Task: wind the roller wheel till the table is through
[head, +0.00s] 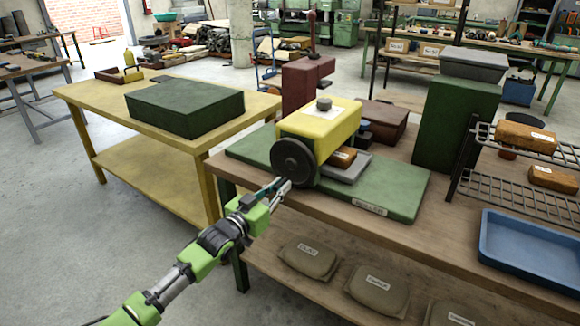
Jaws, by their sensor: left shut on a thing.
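The roller machine has a yellow housing (320,128) with a grey knob on top. It stands on a long green table (390,196) that lies flat on the wooden bench. A dark round roller wheel (293,160) is on its near left side. My left gripper (282,185) is at the wheel's lower rim and is shut, apparently on the wheel's handle; the handle itself is hidden by the fingers. A brown block (342,157) and a grey tray (350,168) sit at the housing's right side. My right gripper is not in view.
A blue tray (528,250) lies at the bench's right, beside a wire rack (520,165) with brown loaves. A green box (455,122) stands behind. Labelled sacks (310,256) lie on the lower shelf. A yellow table (110,110) with a dark green block stands left.

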